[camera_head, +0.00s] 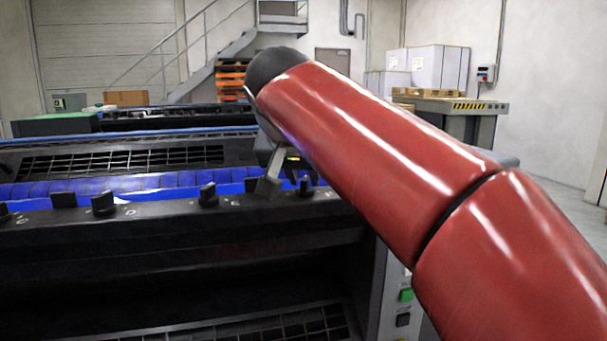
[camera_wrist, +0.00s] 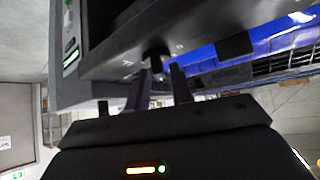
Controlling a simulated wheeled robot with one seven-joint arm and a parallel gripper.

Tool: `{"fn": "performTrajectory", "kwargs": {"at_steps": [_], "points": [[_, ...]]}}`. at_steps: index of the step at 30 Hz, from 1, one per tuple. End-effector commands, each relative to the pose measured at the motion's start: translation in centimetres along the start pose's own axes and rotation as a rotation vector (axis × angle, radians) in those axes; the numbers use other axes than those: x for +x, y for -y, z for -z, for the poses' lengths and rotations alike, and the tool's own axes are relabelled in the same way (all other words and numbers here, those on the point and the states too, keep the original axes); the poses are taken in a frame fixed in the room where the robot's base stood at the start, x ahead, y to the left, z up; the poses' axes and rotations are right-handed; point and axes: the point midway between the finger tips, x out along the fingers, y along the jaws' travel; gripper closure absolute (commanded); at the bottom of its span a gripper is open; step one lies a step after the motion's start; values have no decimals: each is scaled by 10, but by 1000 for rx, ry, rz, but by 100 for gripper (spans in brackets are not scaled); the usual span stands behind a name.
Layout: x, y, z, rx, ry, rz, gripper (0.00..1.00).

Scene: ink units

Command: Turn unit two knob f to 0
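My gripper (camera_wrist: 162,70) is open in the wrist view, with a gap between its two dark fingers. A small black knob (camera_wrist: 155,60) stands on the unit's rail right at the fingertips; I cannot tell whether the fingers touch it. In the head view, my gripper (camera_head: 268,186) reaches down to the right part of the knob rail (camera_head: 160,218), mostly hidden by my red arm. A black knob (camera_head: 304,185) shows just right of it, and another knob (camera_head: 208,194) to its left.
More black knobs (camera_head: 103,204) stand along the rail to the left. Blue rollers (camera_head: 130,187) and a black grille (camera_head: 120,160) lie behind the rail. A side panel with a green button (camera_head: 406,295) is at the unit's right end. Another unit stands farther back.

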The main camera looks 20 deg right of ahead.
Motion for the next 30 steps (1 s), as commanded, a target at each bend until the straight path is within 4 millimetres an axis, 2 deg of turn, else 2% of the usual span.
{"fn": "performTrajectory", "kwargs": {"at_steps": [1,5,17,30], "points": [[0,0,0,0,0,0,84],[0,0,0,0,0,0,100],[-1,-1,0,-25,0,28,100],[0,-6,2,-245,-2,251,100]]}}
